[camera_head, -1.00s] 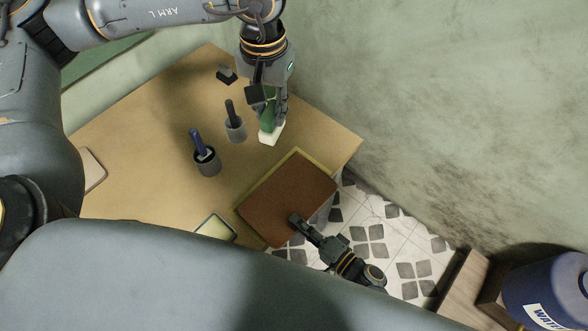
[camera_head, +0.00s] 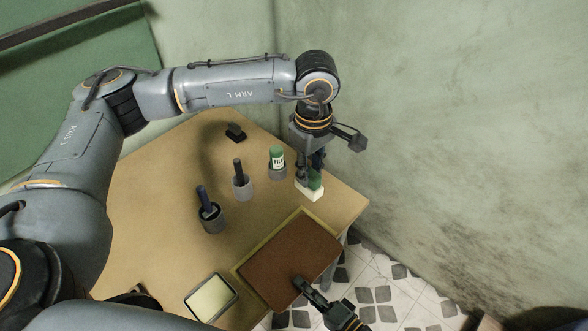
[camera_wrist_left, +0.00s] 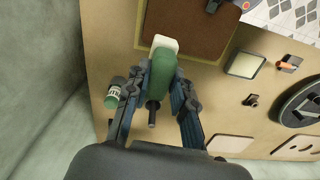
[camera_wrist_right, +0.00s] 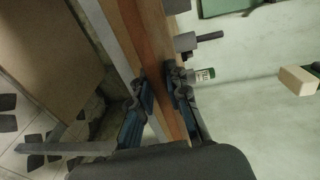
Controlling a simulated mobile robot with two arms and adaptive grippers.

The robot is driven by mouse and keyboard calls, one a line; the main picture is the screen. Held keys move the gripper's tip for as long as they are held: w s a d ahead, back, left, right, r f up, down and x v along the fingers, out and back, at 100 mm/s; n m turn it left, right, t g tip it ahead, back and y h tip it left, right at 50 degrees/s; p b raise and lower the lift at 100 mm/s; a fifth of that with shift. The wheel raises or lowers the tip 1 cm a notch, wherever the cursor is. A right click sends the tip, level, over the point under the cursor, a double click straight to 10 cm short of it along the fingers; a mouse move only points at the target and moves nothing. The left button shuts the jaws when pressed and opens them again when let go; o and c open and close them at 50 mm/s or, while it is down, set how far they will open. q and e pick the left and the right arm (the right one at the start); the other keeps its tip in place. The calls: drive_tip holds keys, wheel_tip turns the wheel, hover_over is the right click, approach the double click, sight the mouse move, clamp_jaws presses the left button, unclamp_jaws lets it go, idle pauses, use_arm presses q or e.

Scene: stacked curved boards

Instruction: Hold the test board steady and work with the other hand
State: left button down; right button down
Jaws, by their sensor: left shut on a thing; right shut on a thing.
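The brown test board (camera_head: 290,262) lies at the table's front right edge, on a slightly larger yellowish board (camera_head: 247,256). My right gripper (camera_head: 300,285) is shut on the board's near edge. In the right wrist view, its fingers (camera_wrist_right: 166,90) sit on both sides of the layered brown edge (camera_wrist_right: 152,40). My left gripper (camera_head: 311,172) is shut on a green-handled tool (camera_wrist_left: 160,75) with a white block (camera_wrist_left: 165,42) at its end. The white block (camera_head: 310,192) is just beyond the board's far corner, low over the table; whether it touches is unclear.
Holders on the table (camera_head: 150,215) carry a blue-handled tool (camera_head: 205,202), a black-handled tool (camera_head: 239,172) and a green-topped labelled container (camera_head: 277,158). A pale square pad (camera_head: 211,297) lies left of the board. A small black item (camera_head: 235,132) is farther back. A wall stands right.

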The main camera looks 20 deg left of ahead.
use_arm(q)
drive_tip(key=w+d+f+n, duration=0.2)
drive_tip(key=f+n, duration=0.4)
drive_tip(key=n, duration=0.5)
drive_tip(key=w+d+f+n, duration=0.2)
drive_tip(key=d+f+n, duration=0.2)
drive_tip(key=f+n, duration=0.3)
drive_tip(key=w+d+f+n, duration=0.3)
drive_tip(key=f+n, duration=0.4)
drive_tip(key=n, duration=0.9)
drive_tip(key=shift+w+d+f, duration=0.1)
drive_tip(key=shift+f, duration=0.05)
drive_tip(key=shift+d+f+n, duration=0.2)
drive_tip(key=shift+f+n, duration=0.3)
drive_tip(key=shift+n, duration=0.5)
drive_tip(key=shift+s+a, duration=0.35)
drive_tip(key=shift+s, duration=0.35)
drive_tip(key=shift+s+a, duration=0.3)
drive_tip(key=shift+s, duration=0.35)
drive_tip(key=shift+s+a, duration=0.2)
drive_tip(key=shift+s, duration=0.25)
drive_tip(key=shift+a, duration=0.1)
